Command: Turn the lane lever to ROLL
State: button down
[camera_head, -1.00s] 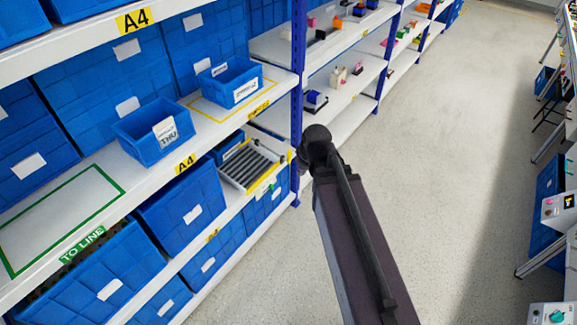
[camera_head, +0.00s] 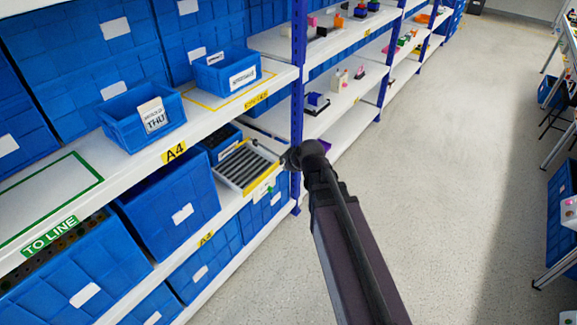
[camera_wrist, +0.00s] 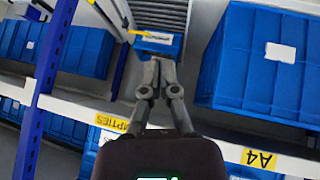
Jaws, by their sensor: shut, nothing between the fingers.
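The roller lane (camera_head: 245,165) with grey rollers and a yellow edge sits on the lower shelf in the head view. In the wrist view its rollers (camera_wrist: 160,15) show at the top. A small yellow bar (camera_wrist: 140,33) sticks out by a blue labelled plate (camera_wrist: 165,45) at the lane's front. It may be the lever; its setting is too small to read. My gripper (camera_head: 289,160) is just right of the lane's front corner in the head view. In the wrist view my gripper (camera_wrist: 157,65) is shut and empty, its tips pointing at the blue plate. I cannot tell whether they touch it.
A blue shelf post (camera_head: 298,100) stands close behind my gripper. A white upper shelf edge (camera_head: 215,128) runs above the lane. Blue bins (camera_head: 175,195) fill the shelf to its left. The aisle floor (camera_head: 440,150) on the right is clear.

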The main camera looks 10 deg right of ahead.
jog(key=w+f+n+t+h+b, duration=0.1)
jog(key=w+f+n+t+b, duration=0.1)
jog(key=w+f+t+b, duration=0.2)
jog(key=w+d+f+n+t+h+b, duration=0.1)
jog(key=w+f+n+t+b, duration=0.2)
jog(key=b, duration=1.8)
jog(key=w+f+n+t+h+b, duration=0.1)
jog(key=w+f+n+t+b, duration=0.2)
jog(key=w+f+b, duration=0.5)
notch_tip(320, 180, down, 8)
jog(key=t+b, duration=0.1)
jog(key=b, duration=0.3)
jog(key=shift+d+r+t+b, duration=0.15)
jog(key=shift+d+t+b, duration=0.1)
jog(key=shift+t+b, duration=0.05)
jog(key=shift+w, duration=0.15)
jog(key=w+d, duration=0.3)
jog(key=w, duration=0.9)
jog(key=shift+w+r+p, duration=0.25)
jog(key=shift+r+p, duration=0.2)
